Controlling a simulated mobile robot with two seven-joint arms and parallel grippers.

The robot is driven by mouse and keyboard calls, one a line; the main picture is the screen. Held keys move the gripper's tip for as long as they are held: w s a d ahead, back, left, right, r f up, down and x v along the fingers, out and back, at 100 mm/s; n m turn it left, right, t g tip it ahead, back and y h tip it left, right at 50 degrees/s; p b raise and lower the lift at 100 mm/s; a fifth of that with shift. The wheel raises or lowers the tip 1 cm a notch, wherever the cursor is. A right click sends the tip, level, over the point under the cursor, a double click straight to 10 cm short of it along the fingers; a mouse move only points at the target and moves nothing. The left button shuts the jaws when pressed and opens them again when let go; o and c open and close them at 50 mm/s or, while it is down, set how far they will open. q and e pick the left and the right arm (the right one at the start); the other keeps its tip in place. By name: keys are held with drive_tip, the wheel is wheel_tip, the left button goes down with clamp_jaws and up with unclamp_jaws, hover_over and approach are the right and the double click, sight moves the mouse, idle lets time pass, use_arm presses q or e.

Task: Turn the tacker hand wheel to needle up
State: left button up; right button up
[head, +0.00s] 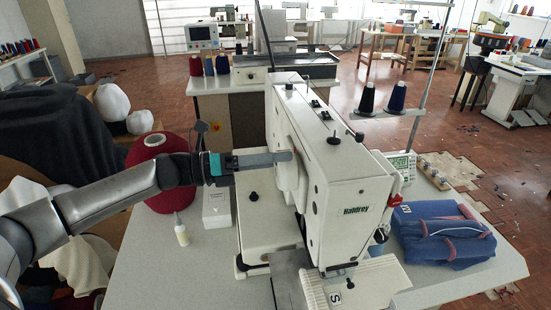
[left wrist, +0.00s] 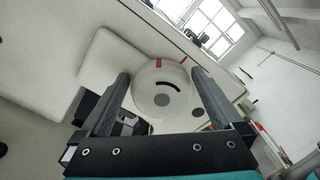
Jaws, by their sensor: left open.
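The white tacker (head: 340,200), marked Haldrey, stands on the grey table with its hand wheel (head: 287,178) on its left side. In the left wrist view the hand wheel (left wrist: 162,92) is a round white disc with a grey centre, a black curved mark and a red mark at its upper rim. A second red mark is on the white housing to its upper right. My left gripper (head: 290,156) is open at the wheel. In the left wrist view its fingers (left wrist: 160,73) lie on either side of the wheel; contact cannot be told. My right gripper is not in view.
A large red thread cone (head: 155,170), a white box (head: 216,207) and a small bottle (head: 181,230) stand left of the machine near my left arm. Folded blue cloth (head: 442,232) lies on the right.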

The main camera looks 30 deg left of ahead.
use_arm(q)
drive_tip(key=shift+w+d, duration=0.15)
drive_tip(key=shift+d, duration=0.05)
drive_tip(key=shift+c, duration=0.2)
drive_tip(key=c, duration=0.9)
drive_tip(key=shift+c, duration=0.2)
